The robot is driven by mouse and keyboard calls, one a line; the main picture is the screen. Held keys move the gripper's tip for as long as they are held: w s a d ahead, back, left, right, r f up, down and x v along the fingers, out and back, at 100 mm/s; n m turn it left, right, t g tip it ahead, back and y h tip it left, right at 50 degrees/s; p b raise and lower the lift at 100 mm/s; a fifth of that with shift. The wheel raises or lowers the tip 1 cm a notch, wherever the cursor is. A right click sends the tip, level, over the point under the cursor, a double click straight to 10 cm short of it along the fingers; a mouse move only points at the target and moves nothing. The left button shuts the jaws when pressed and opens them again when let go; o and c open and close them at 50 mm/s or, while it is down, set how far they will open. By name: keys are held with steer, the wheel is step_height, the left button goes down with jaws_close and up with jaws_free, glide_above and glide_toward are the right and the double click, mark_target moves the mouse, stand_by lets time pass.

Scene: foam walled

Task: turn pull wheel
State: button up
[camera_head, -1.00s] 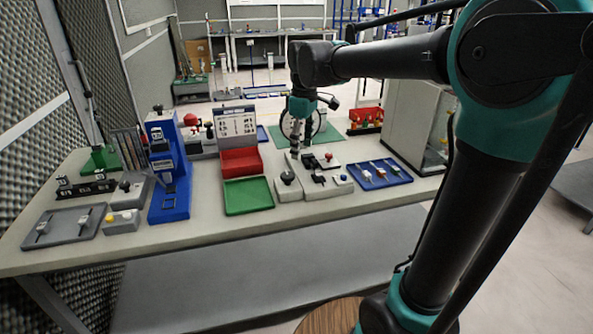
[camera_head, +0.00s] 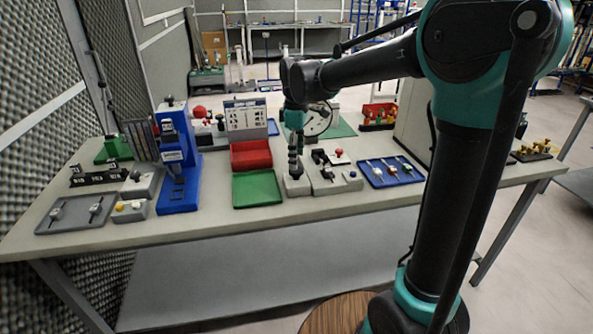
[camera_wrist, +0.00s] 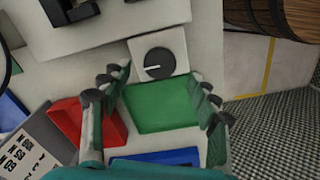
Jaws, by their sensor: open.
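A large pale wheel with a dark rim (camera_head: 318,122) stands on a green base at the back of the bench, partly behind my arm. Nearer, a round black knob with a white line (camera_wrist: 158,64) sits on a pale block, which also shows in the head view (camera_head: 297,187). My gripper (camera_head: 294,170) points down at this block and hides most of the knob in the head view. In the wrist view my gripper (camera_wrist: 160,82) is open, its fingers spread on both sides of the knob with nothing between them. I cannot tell its height above the block.
A green tray (camera_head: 257,189) and red bin (camera_head: 250,155) lie left of my gripper. A block with levers and a red button (camera_head: 335,180) and a blue tray (camera_head: 373,177) are to the right. A blue stand (camera_head: 178,196) rises further left.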

mark_target(296, 174)
step_height(296, 174, down, 6)
steer(key=shift+r, duration=0.15)
stand_by(0.3)
steer(key=c, duration=1.2)
